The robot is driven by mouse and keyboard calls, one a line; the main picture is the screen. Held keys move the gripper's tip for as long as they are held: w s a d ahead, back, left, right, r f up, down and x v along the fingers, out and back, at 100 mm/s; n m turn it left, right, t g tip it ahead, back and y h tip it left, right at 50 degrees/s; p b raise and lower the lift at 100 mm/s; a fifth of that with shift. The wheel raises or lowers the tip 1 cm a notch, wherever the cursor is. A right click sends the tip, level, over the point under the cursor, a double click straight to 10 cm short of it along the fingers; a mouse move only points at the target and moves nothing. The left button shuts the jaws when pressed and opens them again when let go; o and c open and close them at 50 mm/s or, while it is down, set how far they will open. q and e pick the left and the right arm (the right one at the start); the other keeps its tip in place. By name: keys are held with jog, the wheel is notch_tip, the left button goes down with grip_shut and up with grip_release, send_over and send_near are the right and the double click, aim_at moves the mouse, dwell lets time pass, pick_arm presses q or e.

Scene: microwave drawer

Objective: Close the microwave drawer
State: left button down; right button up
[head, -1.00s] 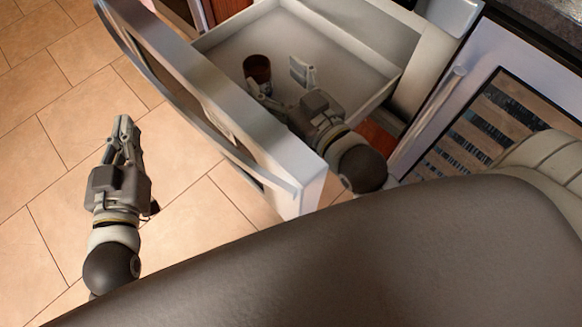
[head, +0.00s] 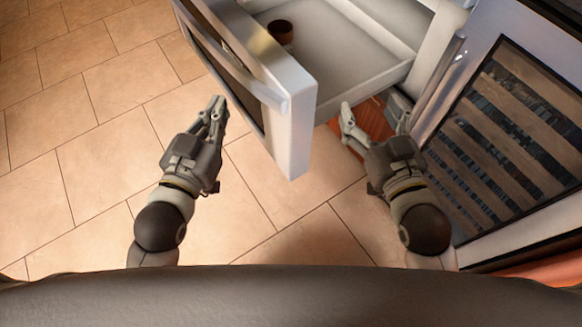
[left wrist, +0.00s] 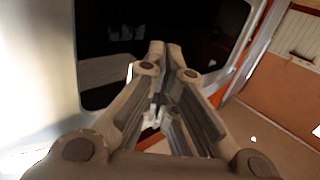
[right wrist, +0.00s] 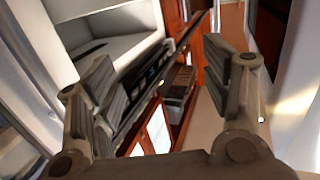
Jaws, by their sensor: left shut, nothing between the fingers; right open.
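The microwave drawer is pulled out. Its pale front panel (head: 288,110) stands clear of the cabinet, and its white tray (head: 355,65) is exposed. A brown cup (head: 281,32) sits in the tray. My left gripper (head: 217,103) is shut and empty beside the outer face of the front panel. In the left wrist view my left gripper (left wrist: 168,52) points at the dark front window (left wrist: 120,28); contact cannot be told. My right gripper (head: 374,118) is open and empty, beside the drawer's right side, outside the tray. The right wrist view shows its spread fingers (right wrist: 160,70).
A glass-fronted cooler (head: 510,130) with a long metal handle (head: 440,80) stands at the right, close to my right gripper. Red-brown cabinetry (head: 368,122) shows below the drawer. The tiled floor (head: 90,130) is clear on the left.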

pick_arm(q)
jog(key=n+g+h+p, duration=0.7)
jog(key=n+h+p, duration=0.3)
jog(key=n, duration=1.7)
send_near(287, 142)
jog(key=s+a+h, duration=0.1)
jog(key=s+a, duration=0.3)
jog(key=a, duration=0.1)
jog(key=x, duration=1.2)
jog(key=shift+w+f, duration=0.3)
jog(key=shift+w, duration=0.15)
jog(key=shift+w+d, duration=0.3)
jog(key=shift+d, duration=0.15)
pick_arm(e)
jog(key=s+d+f+g+h, duration=0.2)
jog(key=s+f+g, duration=0.5)
jog(key=f, duration=0.5)
jog(key=s+d+f+g+h, duration=0.1)
jog(key=s+d+f+g, duration=0.3)
jog(key=f, duration=0.9)
jog(key=s+g, duration=0.3)
jog(key=s, duration=0.1)
jog(key=shift+h, duration=0.4)
